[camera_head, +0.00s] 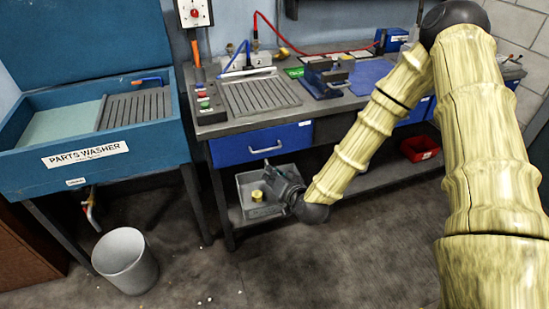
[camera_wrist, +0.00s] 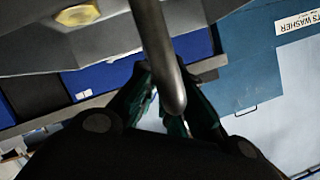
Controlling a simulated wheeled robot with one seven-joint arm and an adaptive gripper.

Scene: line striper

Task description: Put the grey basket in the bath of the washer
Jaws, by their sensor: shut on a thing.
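The grey basket (camera_head: 245,185) is an open tray with a brass hex part in it, which shows in the head view (camera_head: 257,196) and the wrist view (camera_wrist: 77,14). It is low, at the front of the bench's underside; I cannot tell whether it rests on the shelf or hangs clear. My gripper (camera_head: 284,186) is at its right side. In the wrist view, my gripper (camera_wrist: 172,98) is shut on the basket's grey bar-like handle (camera_wrist: 158,45). The blue parts washer (camera_head: 35,172) stands at left with its lid up. Its bath (camera_head: 55,127) is open, with a ribbed grey rack (camera_head: 135,108) in its right part.
The bench (camera_head: 215,130) stands right of the washer, with a blue drawer (camera_head: 265,143) above the basket. A vise (camera_head: 325,78) and hoses are on its top. A grey bin (camera_head: 125,262) stands below the washer. A red tray (camera_head: 420,148) is farther right. The front floor is open.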

